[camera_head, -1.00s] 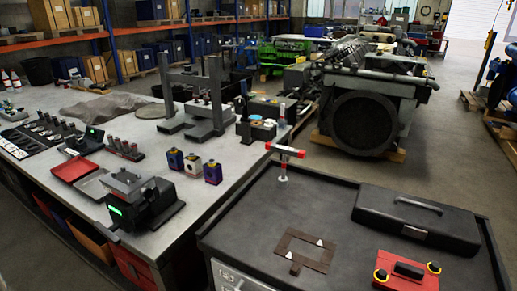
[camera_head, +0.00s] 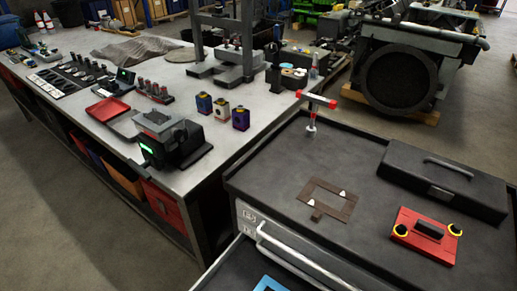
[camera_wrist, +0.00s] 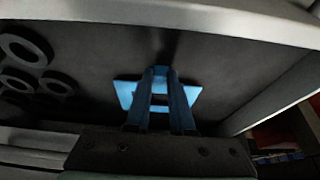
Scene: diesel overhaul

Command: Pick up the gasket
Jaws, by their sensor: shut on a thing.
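The gasket looks to be a flat blue frame-like piece (camera_wrist: 126,92), lying in or just above the open drawer (camera_wrist: 95,45) in the wrist view. Part of it also shows in the head view (camera_head: 270,284), cut off by the bottom edge. My gripper (camera_wrist: 162,82) reaches in from the bottom of the wrist view, its two fingers close together over the middle of the blue piece and shut on it. The fingers hide its middle. I cannot tell whether it is clear of the drawer floor. My gripper is not visible in the head view.
Several black rings (camera_wrist: 22,50) lie at the drawer's left. The cart top holds a brown rectangular frame (camera_head: 310,192) with white markers, a red block (camera_head: 426,234), a black case (camera_head: 440,182) and a red-tipped T-handle (camera_head: 313,112). A workbench (camera_head: 215,165) stands left.

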